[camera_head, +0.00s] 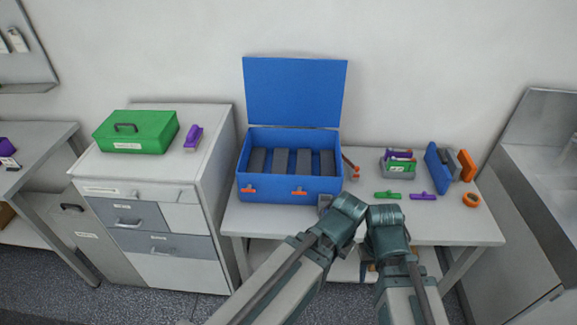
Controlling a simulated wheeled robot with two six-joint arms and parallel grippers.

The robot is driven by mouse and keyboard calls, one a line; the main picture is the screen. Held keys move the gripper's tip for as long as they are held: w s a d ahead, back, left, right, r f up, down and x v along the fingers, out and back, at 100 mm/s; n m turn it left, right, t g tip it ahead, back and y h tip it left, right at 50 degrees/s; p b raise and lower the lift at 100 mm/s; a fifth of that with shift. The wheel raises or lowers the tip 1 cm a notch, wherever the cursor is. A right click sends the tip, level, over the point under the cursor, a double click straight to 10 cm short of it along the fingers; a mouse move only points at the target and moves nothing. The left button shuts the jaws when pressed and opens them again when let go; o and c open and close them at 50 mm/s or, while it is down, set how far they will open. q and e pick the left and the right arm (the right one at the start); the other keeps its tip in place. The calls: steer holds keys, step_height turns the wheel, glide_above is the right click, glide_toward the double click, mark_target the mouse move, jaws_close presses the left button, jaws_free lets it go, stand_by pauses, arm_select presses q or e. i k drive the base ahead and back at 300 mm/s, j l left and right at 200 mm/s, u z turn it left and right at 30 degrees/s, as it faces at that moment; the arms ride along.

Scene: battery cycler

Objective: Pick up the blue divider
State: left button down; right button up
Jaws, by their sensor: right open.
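The blue divider (437,167) is a flat blue panel standing upright on the right part of the table, beside an orange panel. My two arms reach in from the bottom, their teal joints at the table's front edge. My right gripper (368,270) is small and partly hidden by its arm, below the table's front edge. It is open, in front of and to the left of the divider, well apart from it.
An open blue case (290,187) with dark slots stands on the table's left. A small rack (398,163), a green handled piece (388,195), a purple one (423,196) and an orange ring (471,200) lie on the right. A drawer cabinet (205,185) carries a green box (137,131).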

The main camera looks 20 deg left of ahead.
mark_target(435, 160)
steer(key=i+l+z, duration=0.85)
steer(key=i+z, duration=0.25)
